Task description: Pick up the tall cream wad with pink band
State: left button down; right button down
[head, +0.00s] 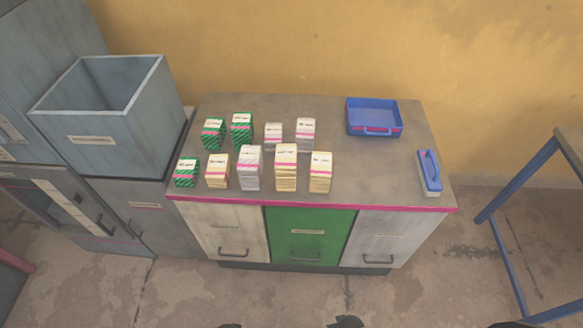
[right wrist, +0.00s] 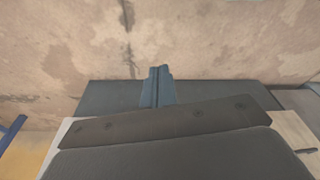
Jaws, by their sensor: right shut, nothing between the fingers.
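The tall cream wad with a pink band (head: 286,167) stands upright in the front row on the counter, in the head view. It is the tallest cream wad, between a white wad with a pink band (head: 249,168) and a shorter cream wad with a pink band (head: 320,172). My right gripper (right wrist: 158,72) shows in the right wrist view with its fingers together and nothing between them. Bare floor lies beyond its tips, and no wad shows in that view. My left gripper is not in view.
Another short cream wad (head: 217,172) and several green and white wads share the counter (head: 380,165). A blue tray (head: 375,118) and a blue-handled brush-like item (head: 429,172) sit at right. A grey open bin (head: 105,115) stands left; a blue frame (head: 515,178) stands right.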

aim_at(285, 165)
jog(key=k+l+z, duration=0.3)
jog(key=k+l, duration=0.15)
jog(key=k+l+z, duration=0.3)
jog(key=l, duration=0.25)
jog(key=k, duration=0.1)
